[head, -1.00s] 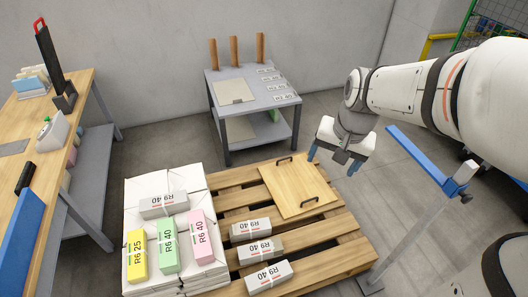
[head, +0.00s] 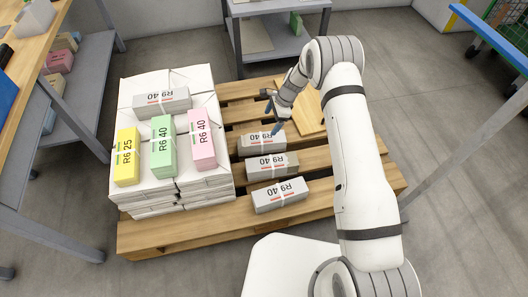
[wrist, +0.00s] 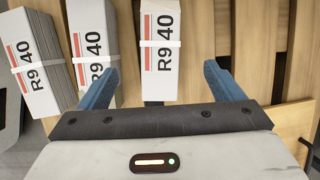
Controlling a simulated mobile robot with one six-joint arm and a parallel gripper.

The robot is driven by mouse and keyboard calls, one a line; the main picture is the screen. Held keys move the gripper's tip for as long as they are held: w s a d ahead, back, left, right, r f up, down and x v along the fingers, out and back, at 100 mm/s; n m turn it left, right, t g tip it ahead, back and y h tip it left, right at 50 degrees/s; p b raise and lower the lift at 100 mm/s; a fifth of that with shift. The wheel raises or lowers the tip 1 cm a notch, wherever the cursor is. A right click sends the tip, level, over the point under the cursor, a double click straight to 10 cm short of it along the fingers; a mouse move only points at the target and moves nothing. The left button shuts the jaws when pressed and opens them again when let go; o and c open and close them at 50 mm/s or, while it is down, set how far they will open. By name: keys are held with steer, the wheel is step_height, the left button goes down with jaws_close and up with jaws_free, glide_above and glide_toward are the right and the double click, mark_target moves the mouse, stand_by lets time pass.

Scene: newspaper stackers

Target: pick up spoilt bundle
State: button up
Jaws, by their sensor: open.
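Three grey bundles marked R9 40 lie in a row on the pallet: the far one (head: 262,142), the middle one (head: 272,166) and the near one (head: 280,195). I cannot tell which is spoilt. My gripper (head: 273,112) is open and empty above the pallet, beside the far bundle. In the wrist view the far bundle (wrist: 160,50) lies ahead between the spread blue fingers of my gripper (wrist: 160,84). The left finger overlaps the middle bundle (wrist: 92,45) in that view. The near bundle (wrist: 36,60) is at the left.
White stacks (head: 208,85) on the pallet's left carry a yellow bundle (head: 126,155), a green one (head: 163,147), a pink one (head: 201,140) and another grey one (head: 162,103). A wooden board (head: 309,112) lies partly behind my arm. A grey table (head: 280,8) stands behind.

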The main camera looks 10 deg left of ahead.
mark_target(263, 138)
steer(key=shift+m, duration=0.6)
steer(key=x, duration=0.3)
steer(key=b+x, duration=0.1)
steer(key=x, duration=0.3)
steer(key=d+b+x, duration=0.1)
steer(key=x, duration=0.2)
steer(key=shift+a+f, duration=0.1)
steer(key=shift+f, duration=0.5)
steer(key=b+x, duration=0.1)
steer(key=x, duration=0.1)
steer(key=b+x, duration=0.2)
steer(key=x, duration=0.1)
steer(key=shift+w+a+f+b, duration=0.2)
steer(key=shift+a+f+b, duration=0.05)
steer(key=shift+f+b, duration=0.1)
steer(key=shift+w+r, duration=0.1)
steer(key=shift+r, duration=0.05)
steer(key=c, duration=1.8)
